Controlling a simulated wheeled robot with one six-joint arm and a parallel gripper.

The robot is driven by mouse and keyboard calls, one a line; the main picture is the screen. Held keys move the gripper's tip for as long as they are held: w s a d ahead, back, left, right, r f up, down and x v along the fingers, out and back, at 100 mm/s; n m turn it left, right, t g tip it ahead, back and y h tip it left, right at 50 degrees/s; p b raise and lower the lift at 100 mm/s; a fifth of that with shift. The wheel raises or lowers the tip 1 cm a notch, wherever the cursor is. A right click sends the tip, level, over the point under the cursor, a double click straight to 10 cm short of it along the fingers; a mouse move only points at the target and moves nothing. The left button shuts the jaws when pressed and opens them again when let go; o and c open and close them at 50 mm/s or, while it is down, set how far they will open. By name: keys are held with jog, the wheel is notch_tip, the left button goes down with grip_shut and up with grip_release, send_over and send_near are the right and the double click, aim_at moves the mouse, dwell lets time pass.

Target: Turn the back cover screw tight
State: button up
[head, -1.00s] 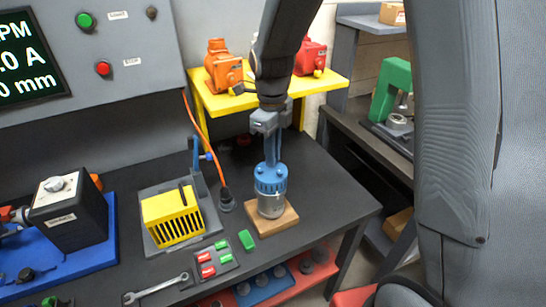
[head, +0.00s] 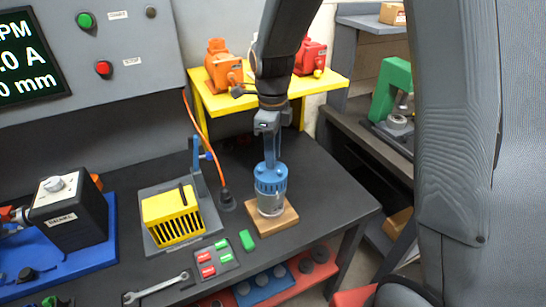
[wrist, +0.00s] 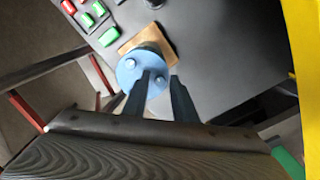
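The motor (head: 271,206) stands upright on a wooden block at the front right of the workbench. Its blue back cover (head: 270,181) sits on top and also shows as a round disc in the wrist view (wrist: 126,76). Two pale screw heads show on the cover: one screw (wrist: 131,63) is clear of my fingers, the other screw (wrist: 160,79) lies between my fingertips. My gripper (head: 270,163) points straight down over the cover. In the wrist view its two fingers (wrist: 161,76) stand apart with a visible gap. Contact with the screw cannot be made out.
A yellow slotted box (head: 172,218) on a grey base stands left of the motor. A button panel (head: 216,259), a green block (head: 247,240) and a wrench (head: 157,288) lie in front. A yellow shelf (head: 310,87) with orange and red motors stands behind. Bare bench lies right of the block.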

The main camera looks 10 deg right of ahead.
jog(key=n, duration=0.8)
jog(key=shift+n, duration=0.4)
jog(key=shift+c, duration=0.4)
grip_shut()
